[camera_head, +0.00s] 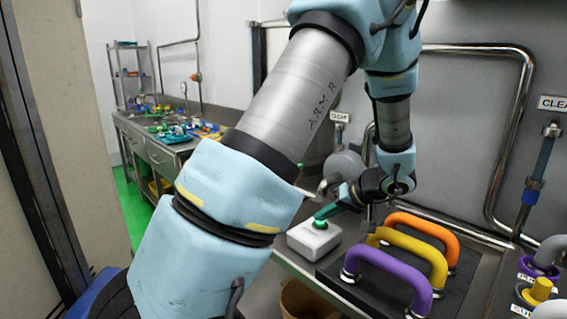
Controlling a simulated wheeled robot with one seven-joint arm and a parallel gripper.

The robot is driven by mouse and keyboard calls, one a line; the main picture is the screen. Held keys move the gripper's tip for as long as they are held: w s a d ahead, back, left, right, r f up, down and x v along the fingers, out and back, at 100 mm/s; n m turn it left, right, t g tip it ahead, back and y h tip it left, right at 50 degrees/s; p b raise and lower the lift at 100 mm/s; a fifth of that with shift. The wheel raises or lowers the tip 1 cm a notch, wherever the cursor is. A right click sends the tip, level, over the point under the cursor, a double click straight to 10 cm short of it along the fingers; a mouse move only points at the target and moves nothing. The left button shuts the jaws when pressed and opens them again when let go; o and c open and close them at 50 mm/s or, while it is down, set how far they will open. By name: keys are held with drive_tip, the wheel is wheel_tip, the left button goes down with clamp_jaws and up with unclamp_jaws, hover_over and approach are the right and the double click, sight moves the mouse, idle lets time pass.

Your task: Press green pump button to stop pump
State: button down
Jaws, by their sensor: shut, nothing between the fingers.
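The green pump button (320,223) sits on top of a small white box (313,240) on the steel counter, at the centre of the view. My gripper (322,213) has green fingers and reaches down from the right. Its fingertips are shut and empty, right over the button. They overlap the button in this view, and I cannot tell whether they touch it or press it down. My arm's lower links cover the area left of the box.
Purple (388,275), yellow (409,252) and orange (425,234) handles stand on a dark plate just right of the box. A bent steel pipe (513,130) runs along the wall behind. Valves with purple and yellow parts (540,290) stand far right. A brown bin (300,300) is below the counter's front edge.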

sight(323, 224)
idle(0.4)
drive_tip(key=shift+r, duration=0.85)
wheel_tip(323, 224, up, 6)
drive_tip(key=p, duration=0.2)
idle(0.3)
drive_tip(key=s+a+f+m+g+h, duration=0.2)
drive_tip(key=s+a+g+h, duration=0.2)
drive_tip(key=s+a, duration=0.9)
drive_tip(key=a+h, duration=0.3)
drive_tip(key=a, duration=0.1)
drive_tip(key=shift+f, duration=0.15)
drive_tip(key=c, duration=1.6)
unclamp_jaws()
drive_tip(key=shift+a, duration=0.1)
